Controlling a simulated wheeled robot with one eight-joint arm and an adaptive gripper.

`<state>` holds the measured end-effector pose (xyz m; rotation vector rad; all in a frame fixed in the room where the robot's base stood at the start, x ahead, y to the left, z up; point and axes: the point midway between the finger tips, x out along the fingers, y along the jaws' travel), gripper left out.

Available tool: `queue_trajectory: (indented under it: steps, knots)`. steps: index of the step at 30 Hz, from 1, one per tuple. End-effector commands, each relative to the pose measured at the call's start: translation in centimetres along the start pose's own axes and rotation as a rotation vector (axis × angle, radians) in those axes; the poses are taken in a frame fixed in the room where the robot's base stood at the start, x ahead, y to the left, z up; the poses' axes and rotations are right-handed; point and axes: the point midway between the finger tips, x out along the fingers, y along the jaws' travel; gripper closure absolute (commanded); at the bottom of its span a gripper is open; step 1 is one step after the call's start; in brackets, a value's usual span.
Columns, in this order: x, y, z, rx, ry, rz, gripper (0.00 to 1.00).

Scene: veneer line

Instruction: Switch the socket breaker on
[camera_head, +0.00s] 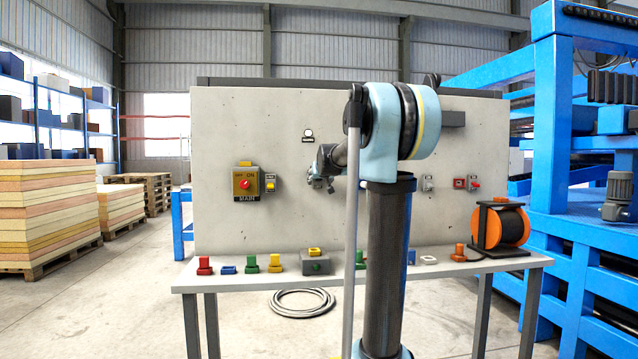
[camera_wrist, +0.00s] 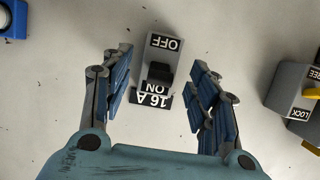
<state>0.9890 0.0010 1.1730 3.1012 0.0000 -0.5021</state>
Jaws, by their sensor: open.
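The breaker (camera_wrist: 157,108) is a small grey block on the pale panel, labelled OFF, ON and 16 A, with the text upside down in the wrist view. Its black toggle (camera_wrist: 159,73) stands between the OFF and ON labels, close to ON in the picture; I cannot tell its switched position for certain. My gripper (camera_wrist: 161,72) is open, with one finger on each side of the breaker and a visible gap to both. In the head view my gripper (camera_head: 321,183) is at the panel (camera_head: 290,130), and the breaker cannot be made out there.
A grey box with LOCK and FREE labels (camera_wrist: 288,92) and a yellow lever is right of the breaker. A blue fitting (camera_wrist: 12,18) is at the upper left. The yellow MAIN switch (camera_head: 245,184) is on the panel's left. Several coloured parts stand on the bench (camera_head: 230,281).

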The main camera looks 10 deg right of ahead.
Motion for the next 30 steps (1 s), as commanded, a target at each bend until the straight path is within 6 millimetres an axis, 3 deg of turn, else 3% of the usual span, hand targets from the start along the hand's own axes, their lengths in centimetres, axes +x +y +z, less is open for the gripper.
queue_trajectory:
  steps: [5, 21, 30]
  knots:
    - [-1.1, 0.0, 0.0, 0.000, 0.000, 0.000, 0.46]
    - [-8.7, 0.0, 0.1, 0.000, -0.001, 0.000, 0.46]
    - [-11.4, 0.0, 0.1, 0.000, -0.001, 0.000, 0.46]
